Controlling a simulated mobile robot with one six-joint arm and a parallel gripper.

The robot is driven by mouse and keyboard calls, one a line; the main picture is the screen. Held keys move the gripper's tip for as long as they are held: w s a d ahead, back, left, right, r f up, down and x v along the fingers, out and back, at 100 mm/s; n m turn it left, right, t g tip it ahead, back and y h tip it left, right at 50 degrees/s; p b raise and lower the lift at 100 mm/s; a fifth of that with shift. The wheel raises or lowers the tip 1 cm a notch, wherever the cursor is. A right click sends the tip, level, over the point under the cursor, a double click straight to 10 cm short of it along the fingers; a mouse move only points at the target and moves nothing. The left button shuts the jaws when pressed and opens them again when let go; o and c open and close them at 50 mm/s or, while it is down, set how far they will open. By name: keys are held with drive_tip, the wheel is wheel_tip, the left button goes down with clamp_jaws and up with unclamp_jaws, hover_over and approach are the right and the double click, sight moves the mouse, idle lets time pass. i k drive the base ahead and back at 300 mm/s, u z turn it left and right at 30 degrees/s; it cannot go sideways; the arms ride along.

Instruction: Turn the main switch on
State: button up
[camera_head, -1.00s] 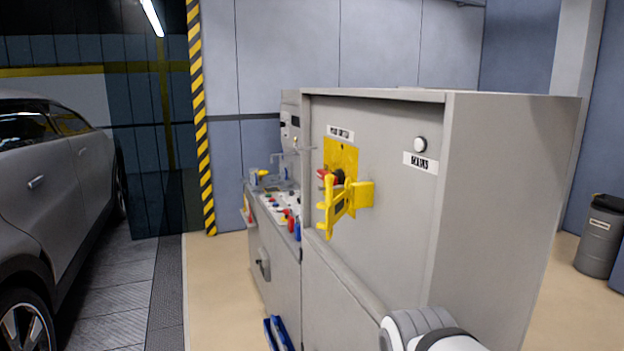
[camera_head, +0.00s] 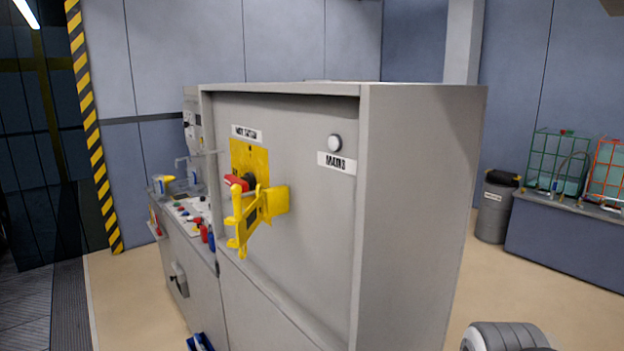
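The main switch has a red handle (camera_head: 238,182) on a dark hub, set on a yellow plate (camera_head: 249,158) on the grey cabinet's front panel. A label (camera_head: 247,134) sits above it. A yellow hinged bracket or cover (camera_head: 250,221) stands out from the panel just in front of and below the handle. A round white lamp (camera_head: 334,143) labelled MAINS (camera_head: 337,162) is to the right and looks unlit. Only a rounded grey and white part of my arm shows at the bottom right. My gripper is not in view.
The grey cabinet (camera_head: 418,220) fills the middle. A workbench with bottles and small coloured items (camera_head: 190,210) adjoins it at left. A dark bin (camera_head: 495,208) and a blue bench with racks (camera_head: 570,235) stand at right. Beige floor is clear between.

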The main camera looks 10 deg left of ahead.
sight(248, 182)
drive_tip(key=z, duration=1.9)
drive_tip(key=k, duration=1.65)
drive_tip(key=u, duration=1.6)
drive_tip(key=i, duration=0.7)
